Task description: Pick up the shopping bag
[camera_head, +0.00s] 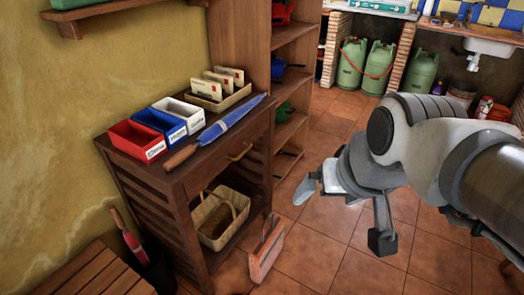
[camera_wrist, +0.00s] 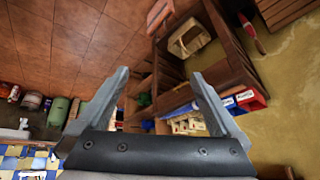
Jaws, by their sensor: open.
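The shopping bag (camera_head: 264,256) looks like a flat salmon-orange bag with a handle. It stands on the tiled floor against the front right of the dark wooden cabinet (camera_head: 184,200). In the wrist view the bag (camera_wrist: 158,14) shows at the top edge, partly cut off, beyond my fingertips. My gripper (camera_head: 343,214) is open and empty, to the right of the bag and apart from it in the head view. Both fingers of my gripper (camera_wrist: 160,76) show spread in the wrist view.
A wicker basket (camera_head: 210,213) sits on the cabinet's lower shelf. Red, blue and white boxes (camera_head: 133,141) and a blue umbrella (camera_head: 236,116) lie on top. A tall shelf (camera_head: 290,70) stands behind. The tiled floor (camera_head: 325,245) right of the bag is clear.

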